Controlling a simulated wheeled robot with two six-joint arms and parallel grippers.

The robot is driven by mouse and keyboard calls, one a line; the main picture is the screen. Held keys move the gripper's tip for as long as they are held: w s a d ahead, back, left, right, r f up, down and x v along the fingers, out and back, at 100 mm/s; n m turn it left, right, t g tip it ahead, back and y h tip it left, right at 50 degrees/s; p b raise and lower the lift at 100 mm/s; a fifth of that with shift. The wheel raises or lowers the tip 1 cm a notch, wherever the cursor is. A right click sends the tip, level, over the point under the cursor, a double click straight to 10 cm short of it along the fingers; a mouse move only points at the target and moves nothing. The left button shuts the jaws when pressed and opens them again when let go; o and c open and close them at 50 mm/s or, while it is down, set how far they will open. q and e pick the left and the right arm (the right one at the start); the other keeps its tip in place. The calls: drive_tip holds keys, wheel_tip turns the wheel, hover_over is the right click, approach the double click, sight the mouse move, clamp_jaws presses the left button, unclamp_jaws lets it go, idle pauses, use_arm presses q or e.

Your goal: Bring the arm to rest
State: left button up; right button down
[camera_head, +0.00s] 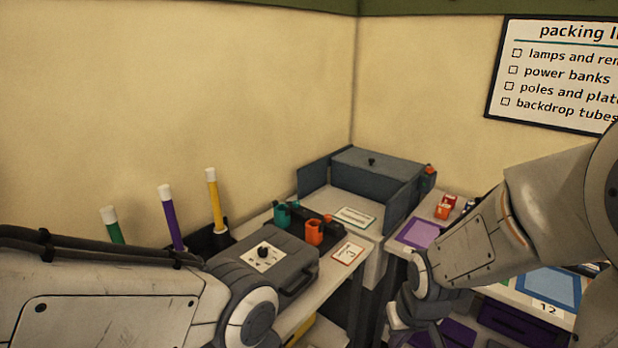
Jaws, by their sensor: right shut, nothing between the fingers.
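My right arm comes in from the right and bends down in front of the right-hand table. My right gripper (420,322) hangs low beside that table's front edge, pointing down, shut and empty. Its fingertips are partly cut off by the lower picture edge. My left arm reaches in from the lower left as far as a round joint in front of the left-hand table. The left gripper itself is not in the picture.
A grey case (262,262) and orange cup (314,232) stand on the left table. Green, purple (171,218) and yellow (215,200) tubes stand behind. A grey open box (375,172) fills the corner. A purple mat (420,232) and blue tray (548,283) lie on the right table.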

drive_tip(key=s+a+r+n+g, duration=0.1)
drive_tip(key=s+a+r+n, duration=0.2)
drive_tip(key=s+a, duration=0.2)
drive_tip(key=s+a+r+n+g, duration=0.1)
drive_tip(key=s+a+r+n, duration=0.2)
drive_tip(key=s+a, duration=0.3)
drive_tip(key=s, duration=0.4)
drive_tip(key=shift+s+a+g+y, duration=0.15)
drive_tip(key=shift+a+g+y, duration=0.15)
drive_tip(key=shift+g+y, duration=0.1)
